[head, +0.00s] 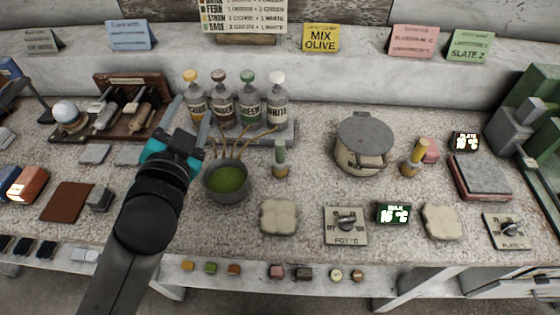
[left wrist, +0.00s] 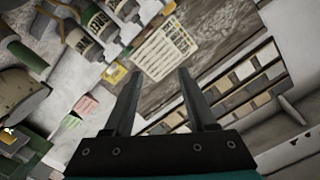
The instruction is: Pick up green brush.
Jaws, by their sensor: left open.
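The green brush (head: 280,158) stands upright on the speckled counter, green end up, just right of a grey pot of green liquid (head: 228,182). My left gripper (head: 190,118) is open and empty, left of the pot and well apart from the brush. In the left wrist view the open jaws (left wrist: 159,75) have nothing between them and point toward the back wall and its chart (left wrist: 160,52). I cannot make out the green brush in that view. My right gripper is not in view.
Several paint bottles (head: 222,112) stand behind the pot, and thin sticks rise from its rim. A lidded grey pot (head: 364,143) and a yellow brush (head: 414,158) stand to the right. A pale block (head: 278,217) lies in front of the green brush.

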